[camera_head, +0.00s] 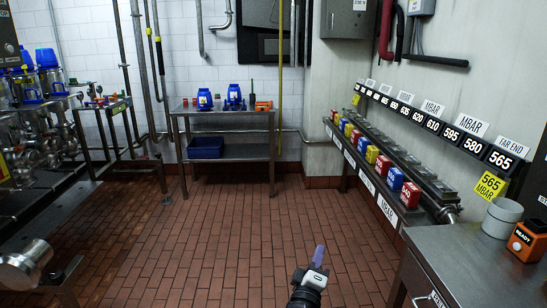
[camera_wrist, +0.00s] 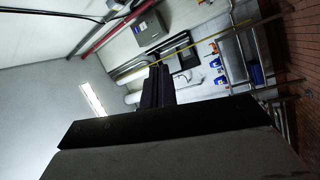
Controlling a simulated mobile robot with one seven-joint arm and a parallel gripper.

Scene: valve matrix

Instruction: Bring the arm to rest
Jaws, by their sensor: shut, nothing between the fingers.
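My gripper (camera_head: 318,258) shows at the bottom centre of the head view, pointing up and away over the tiled floor. Its fingers are together and hold nothing. In the wrist view the dark fingers (camera_wrist: 158,88) stand up from the wide black gripper body, also closed together. My gripper touches nothing that I can see. Most of the arm behind it is out of view.
Brick-red floor (camera_head: 220,240) is open around my gripper. A steel counter (camera_head: 470,265) with a grey cup (camera_head: 502,218) and an orange box (camera_head: 527,241) stands right. A valve rack (camera_head: 400,165) lines the right wall. A steel table (camera_head: 230,153) stands at the back; pipework is left.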

